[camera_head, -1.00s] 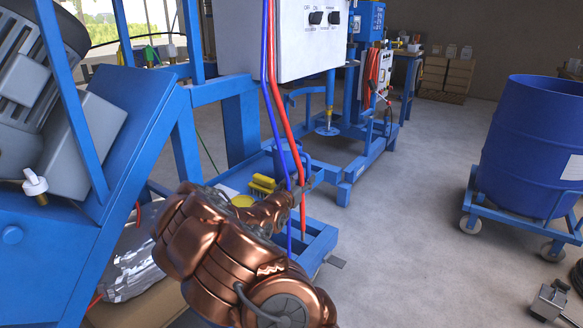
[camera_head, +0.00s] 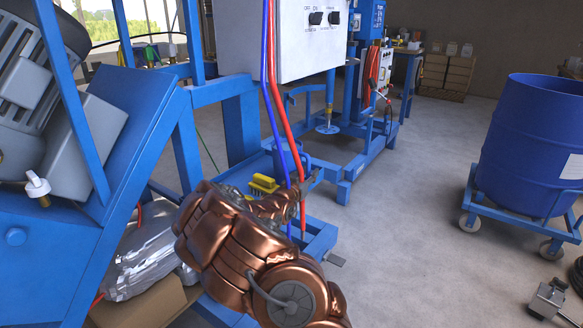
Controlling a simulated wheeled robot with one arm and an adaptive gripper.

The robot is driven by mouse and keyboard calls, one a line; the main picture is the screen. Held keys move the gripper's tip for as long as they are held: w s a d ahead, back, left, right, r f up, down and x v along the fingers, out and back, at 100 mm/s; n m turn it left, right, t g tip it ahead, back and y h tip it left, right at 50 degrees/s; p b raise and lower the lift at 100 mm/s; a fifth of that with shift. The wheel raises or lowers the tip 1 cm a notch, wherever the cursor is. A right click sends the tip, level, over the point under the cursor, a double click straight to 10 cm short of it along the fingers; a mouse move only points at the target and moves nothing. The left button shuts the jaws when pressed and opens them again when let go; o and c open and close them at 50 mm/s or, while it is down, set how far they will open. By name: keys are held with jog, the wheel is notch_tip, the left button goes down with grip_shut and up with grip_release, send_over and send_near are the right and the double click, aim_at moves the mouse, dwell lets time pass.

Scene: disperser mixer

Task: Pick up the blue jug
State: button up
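The blue jug (camera_head: 291,162) stands on the blue machine frame, low at the middle of the view. The blue and red hoses hang in front of it and hide part of it. My gripper (camera_head: 311,181) is at the end of the copper-coloured arm, close to the jug's lower right side in the picture. Its fingers are small and dark here. I cannot tell whether they touch the jug or are open or shut.
A yellow brush (camera_head: 263,184) lies left of the jug on the frame. A blue drum (camera_head: 530,145) stands on a wheeled dolly at right. Floor between is clear.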

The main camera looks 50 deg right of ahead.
grip_shut()
jog(key=shift+r, duration=0.1)
notch_tip(320, 180, up, 10)
jog(key=shift+r+p, duration=0.1)
jog(key=shift+p, duration=0.85)
